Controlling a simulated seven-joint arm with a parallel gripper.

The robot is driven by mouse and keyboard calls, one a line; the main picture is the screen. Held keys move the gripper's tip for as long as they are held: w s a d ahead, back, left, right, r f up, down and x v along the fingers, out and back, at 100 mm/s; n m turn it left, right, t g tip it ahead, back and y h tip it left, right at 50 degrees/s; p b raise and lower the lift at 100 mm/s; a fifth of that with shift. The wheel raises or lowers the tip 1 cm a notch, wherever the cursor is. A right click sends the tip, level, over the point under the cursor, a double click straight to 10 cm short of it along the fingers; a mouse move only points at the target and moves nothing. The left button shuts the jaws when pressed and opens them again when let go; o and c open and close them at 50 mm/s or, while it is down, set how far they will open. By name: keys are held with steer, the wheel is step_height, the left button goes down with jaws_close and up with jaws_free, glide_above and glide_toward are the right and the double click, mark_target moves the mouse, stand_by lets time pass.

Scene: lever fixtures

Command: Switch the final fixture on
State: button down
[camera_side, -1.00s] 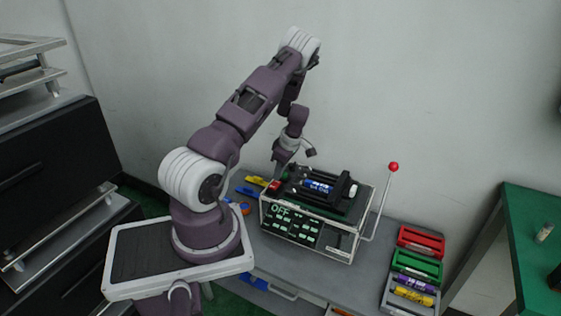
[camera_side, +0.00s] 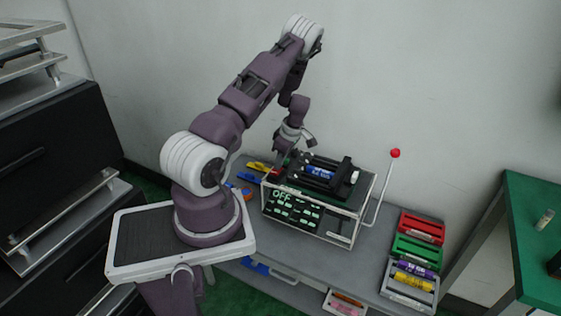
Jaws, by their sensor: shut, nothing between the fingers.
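The fixture (camera_side: 338,224) is a metal-framed box on the grey bench. A black holder with a blue marker (camera_side: 319,173) sits on top. My gripper (camera_side: 280,168) is shut and empty at the fixture's top left corner, far from the lever. It covers most of the red part at that corner. I cannot tell whether it touches the fixture.
Right of the fixture, a rack (camera_side: 408,293) holds red, green, purple and yellow items. Yellow and blue tools (camera_side: 258,167) lie on the bench to the left. A green-topped table (camera_side: 540,260) stands at far right. The bench between lever and rack is clear.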

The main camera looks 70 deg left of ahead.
steer(key=shift+s+d, duration=0.35)
steer(key=shift+r, duration=0.1)
steer(key=shift+r, duration=0.3)
steer(key=v, duration=1.3)
steer(key=shift+s+a+r, duration=0.25)
steer(key=shift+s+a, duration=0.05)
steer(key=shift+w+a, duration=0.3)
steer(key=shift+a, duration=0.35)
